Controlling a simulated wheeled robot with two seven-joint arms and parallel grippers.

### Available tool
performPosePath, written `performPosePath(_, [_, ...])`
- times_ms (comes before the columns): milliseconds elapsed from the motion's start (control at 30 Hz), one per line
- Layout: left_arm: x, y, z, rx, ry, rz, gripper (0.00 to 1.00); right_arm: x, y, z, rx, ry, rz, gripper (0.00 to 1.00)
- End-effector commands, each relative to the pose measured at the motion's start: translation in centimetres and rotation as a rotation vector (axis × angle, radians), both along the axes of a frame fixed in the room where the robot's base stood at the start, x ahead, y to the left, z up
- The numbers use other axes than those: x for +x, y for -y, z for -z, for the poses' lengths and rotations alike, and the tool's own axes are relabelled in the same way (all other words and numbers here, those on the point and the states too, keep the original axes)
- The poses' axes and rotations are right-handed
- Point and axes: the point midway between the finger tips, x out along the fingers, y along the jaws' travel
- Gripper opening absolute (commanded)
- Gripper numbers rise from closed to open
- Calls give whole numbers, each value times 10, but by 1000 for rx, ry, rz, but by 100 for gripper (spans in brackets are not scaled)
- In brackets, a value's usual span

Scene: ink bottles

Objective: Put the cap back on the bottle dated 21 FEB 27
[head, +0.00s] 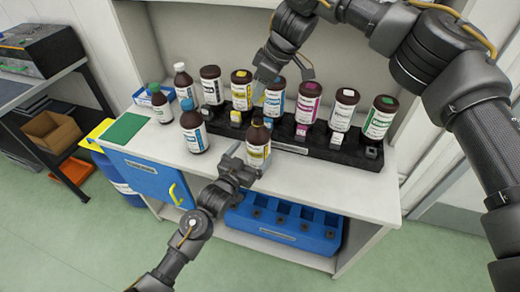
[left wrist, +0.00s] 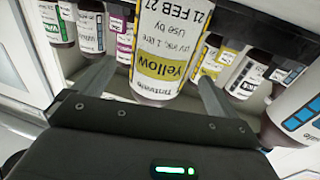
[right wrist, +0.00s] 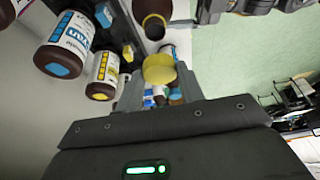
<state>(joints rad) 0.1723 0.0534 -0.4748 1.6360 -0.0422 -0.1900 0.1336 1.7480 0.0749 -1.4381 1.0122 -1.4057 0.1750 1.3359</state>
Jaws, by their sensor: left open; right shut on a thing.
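The brown bottle with the yellow label (head: 258,155) stands uncapped on the white counter, in front of the black rack. In the left wrist view its label (left wrist: 165,50) reads Yellow and 21 FEB 27. My left gripper (left wrist: 155,85) is open, with its fingers on either side of the bottle; whether they touch it I cannot tell. My right gripper (right wrist: 160,88) is shut on a yellow cap (right wrist: 159,69). The bottle's open dark mouth (right wrist: 154,28) shows just beyond the cap, apart from it. In the head view, my right gripper (head: 262,84) is above and behind the bottle.
A green mat (head: 124,129) lies left. The front right counter is clear.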

Motion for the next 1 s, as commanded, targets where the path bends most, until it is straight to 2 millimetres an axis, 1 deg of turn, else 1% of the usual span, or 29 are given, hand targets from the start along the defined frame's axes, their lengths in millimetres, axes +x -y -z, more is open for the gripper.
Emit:
performPosePath(33, [8, 5, -1, 0, 1, 0, 97, 0, 0, 0, 0, 0, 0, 17])
performPosePath(100, [17, 10, -1, 0, 1, 1, 97, 0, 0, 0, 0, 0, -1, 17])
performPosePath(300, [34, 19, 0, 1, 0, 1, 97, 0, 0, 0, 0, 0, -1, 17])
performPosePath(467, [39, 22, 0, 0, 0, 1, 97, 0, 0, 0, 0, 0, 0, 17])
performPosePath(733, [39, 22, 0, 0, 1, 1, 97, 0, 0, 0, 0, 0, 0, 17])
performPosePath(1000, [39, 22, 0, 0, 0, 1, 62, 0, 0, 0, 0, 0, 0, 17])
